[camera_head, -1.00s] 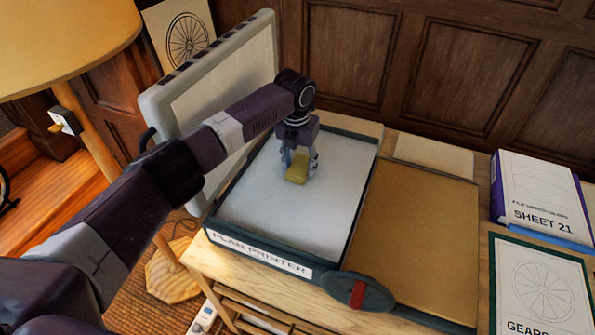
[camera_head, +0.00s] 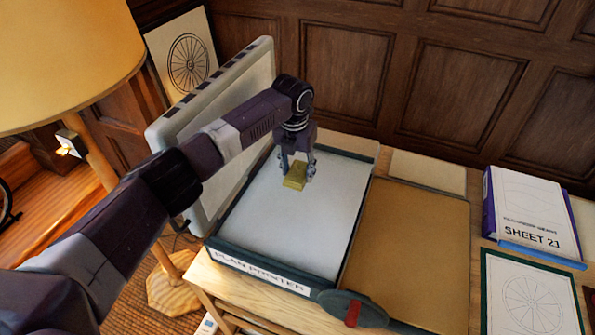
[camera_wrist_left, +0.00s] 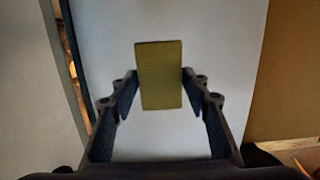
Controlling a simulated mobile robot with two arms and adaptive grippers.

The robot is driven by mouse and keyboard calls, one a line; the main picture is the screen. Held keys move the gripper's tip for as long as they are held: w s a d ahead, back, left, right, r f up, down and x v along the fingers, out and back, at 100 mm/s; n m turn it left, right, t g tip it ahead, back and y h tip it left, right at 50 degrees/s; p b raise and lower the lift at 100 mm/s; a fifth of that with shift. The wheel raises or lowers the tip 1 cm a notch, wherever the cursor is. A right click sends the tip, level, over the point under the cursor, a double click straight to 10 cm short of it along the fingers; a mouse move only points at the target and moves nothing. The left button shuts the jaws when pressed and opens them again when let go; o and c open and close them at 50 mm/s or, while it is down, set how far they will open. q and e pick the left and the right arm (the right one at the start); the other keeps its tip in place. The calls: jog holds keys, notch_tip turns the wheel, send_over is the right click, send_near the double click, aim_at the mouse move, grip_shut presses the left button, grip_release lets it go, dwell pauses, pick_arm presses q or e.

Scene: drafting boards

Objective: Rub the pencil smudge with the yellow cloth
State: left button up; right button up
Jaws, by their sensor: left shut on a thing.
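The yellow cloth (camera_head: 295,177) is a small flat block shape between the fingers of my left gripper (camera_head: 297,170). The left wrist view shows the cloth (camera_wrist_left: 160,72) upright in the picture, with a finger close to each side. My left gripper is shut on it, over the pale glass bed (camera_head: 290,227) of the plan printer. I cannot tell whether the cloth touches the bed. No pencil smudge can be made out on the pale surface in either view. My right gripper is not in view.
The printer's raised lid (camera_head: 215,115) stands left of the bed, close to my arm. A tan board (camera_head: 410,250) lies to the right. A SHEET 21 stack (camera_head: 533,215) and a framed wheel drawing (camera_head: 530,300) lie farther right. A lamp (camera_head: 65,55) stands at the left.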

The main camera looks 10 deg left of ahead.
pick_arm(q)
jog(key=shift+r, duration=0.1)
notch_tip(320, 180, up, 3)
jog(key=p, duration=0.2)
jog(key=shift+p, duration=0.4)
jog(key=shift+s, duration=0.1)
dwell(0.4)
